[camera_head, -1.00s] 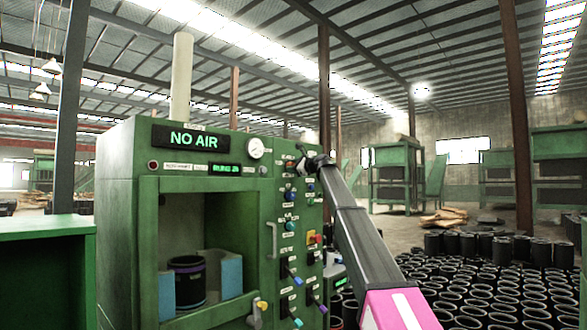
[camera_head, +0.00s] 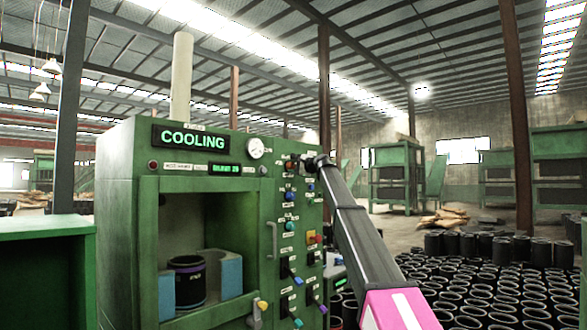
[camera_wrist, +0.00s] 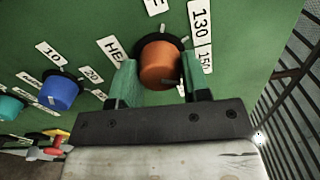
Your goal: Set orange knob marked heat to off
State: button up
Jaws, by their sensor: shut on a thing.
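The orange knob (camera_wrist: 160,65) is on the green panel, with white labels around it, one reading 130 and one starting with HE. My gripper (camera_wrist: 157,80) has its two green-padded fingers on either side of the orange knob and is shut on it. In the head view my gripper (camera_head: 310,164) is at the top right of the machine's panel, where it hides most of the knob. The machine's display (camera_head: 192,138) reads COOLING in green letters.
Below on the panel (camera_head: 308,195) are blue and teal knobs, a red and yellow button (camera_head: 314,238) and several levers. A blue knob (camera_wrist: 60,93) is left of the orange one in the wrist view. Many black sleeves (camera_head: 470,290) stand on the floor at right.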

jog(key=n, duration=0.4)
jog(key=shift+n, duration=0.3)
jog(key=n, duration=1)
jog(key=shift+f, duration=0.1)
jog(key=n, duration=0.4)
jog(key=shift+n, duration=0.4)
jog(key=o, duration=0.9)
